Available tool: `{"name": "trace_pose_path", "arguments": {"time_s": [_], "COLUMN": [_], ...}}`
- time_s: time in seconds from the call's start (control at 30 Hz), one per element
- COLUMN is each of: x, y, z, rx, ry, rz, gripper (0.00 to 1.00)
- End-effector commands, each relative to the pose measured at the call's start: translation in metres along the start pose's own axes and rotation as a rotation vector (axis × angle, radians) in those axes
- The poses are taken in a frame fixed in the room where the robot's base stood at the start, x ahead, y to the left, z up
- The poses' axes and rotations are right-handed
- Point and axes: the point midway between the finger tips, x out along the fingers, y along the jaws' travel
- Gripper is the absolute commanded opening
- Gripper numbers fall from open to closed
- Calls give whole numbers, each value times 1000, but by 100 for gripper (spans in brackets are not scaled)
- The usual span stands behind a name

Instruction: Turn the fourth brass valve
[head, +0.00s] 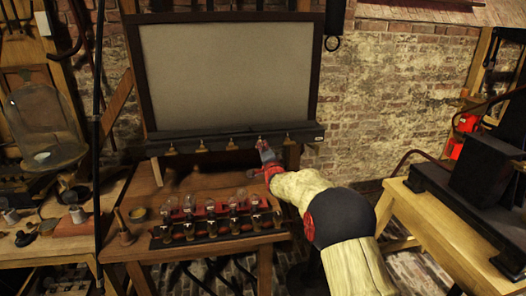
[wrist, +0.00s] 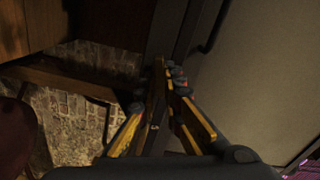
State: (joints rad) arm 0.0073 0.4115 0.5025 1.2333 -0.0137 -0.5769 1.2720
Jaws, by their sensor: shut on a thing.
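A row of small brass valves sits along the black rail (head: 215,133) under the large grey board. The first (head: 171,149), second (head: 201,146) and third (head: 231,143) from the left are in plain view in the head view. The fourth brass valve is mostly hidden by my gripper (head: 264,150), whose tips are at its place on the rail. Another valve (head: 288,139) shows just right of it. In the wrist view my gripper (wrist: 167,78) has its fingertips close together against the dark rail (wrist: 177,30); the valve between them is too dark to make out.
A wooden table (head: 150,198) below the rail holds several glass jars and a black strip of brass fittings (head: 225,229). A wooden bench with a black machine (head: 482,175) stands at the right. A dark upright pole (head: 97,150) is at the left.

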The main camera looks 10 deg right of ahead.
Motion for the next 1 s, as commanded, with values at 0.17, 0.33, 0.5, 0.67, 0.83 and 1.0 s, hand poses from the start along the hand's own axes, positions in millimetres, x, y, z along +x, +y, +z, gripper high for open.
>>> {"name": "trace_pose_path", "arguments": {"time_s": [0.17, 0.33, 0.5, 0.67, 0.83, 1.0], "x": [0, 0, 0, 0, 0, 0], "y": [2, 2, 2, 2, 2, 2], "z": [0, 0, 0, 0, 0, 0], "rx": [134, 229, 290, 318, 327, 328], "ry": [1, 1, 1, 1, 1, 1], "rz": [0, 0, 1, 1, 1, 1], "gripper": [0, 0, 0, 0, 0, 0]}}
